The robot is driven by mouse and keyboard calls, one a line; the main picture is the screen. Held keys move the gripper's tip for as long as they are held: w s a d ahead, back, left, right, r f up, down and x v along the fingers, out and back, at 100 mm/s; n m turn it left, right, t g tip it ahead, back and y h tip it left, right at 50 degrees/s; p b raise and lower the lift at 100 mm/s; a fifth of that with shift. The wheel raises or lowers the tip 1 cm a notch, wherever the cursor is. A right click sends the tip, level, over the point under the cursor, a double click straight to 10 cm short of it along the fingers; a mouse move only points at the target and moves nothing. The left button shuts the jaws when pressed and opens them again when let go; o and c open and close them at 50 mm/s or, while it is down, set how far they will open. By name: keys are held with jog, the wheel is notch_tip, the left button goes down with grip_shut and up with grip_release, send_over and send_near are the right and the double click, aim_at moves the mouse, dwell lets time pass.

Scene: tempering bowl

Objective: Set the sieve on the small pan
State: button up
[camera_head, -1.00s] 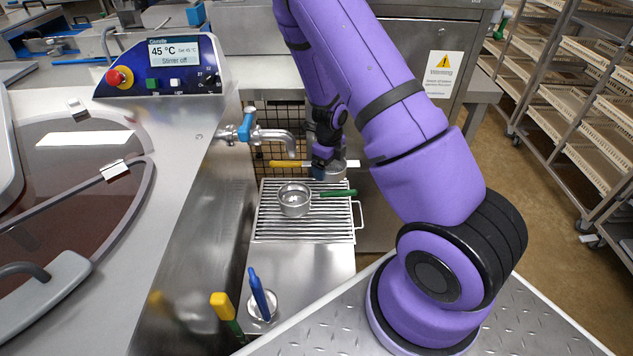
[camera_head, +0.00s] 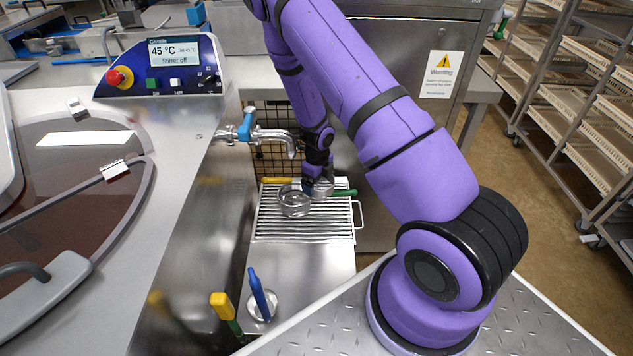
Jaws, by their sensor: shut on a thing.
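The sieve (camera_head: 325,187) is a small grey metal piece with a yellow handle (camera_head: 277,181) pointing left. My gripper (camera_head: 309,186) is shut on it near the middle and partly hides it. The small pan (camera_head: 294,204) is a round silver pan with a green handle (camera_head: 345,193) pointing right, standing on the wire rack. The sieve's bowl appears beyond and to the right of the pan's centre, near the green handle. I cannot tell whether it touches the pan.
The wire rack (camera_head: 280,231) lies on a steel ledge. A tap (camera_head: 268,135) hangs at the back left of it, before a mesh panel. A blue-handled tool (camera_head: 260,295) and a yellow-and-green-handled tool (camera_head: 224,308) stand in front. A steel cabinet (camera_head: 400,70) stands behind.

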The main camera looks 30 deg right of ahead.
jog(key=shift+a+f, duration=0.15)
jog(key=shift+f, duration=0.55)
jog(key=o, duration=0.7)
jog(key=shift+r, duration=0.1)
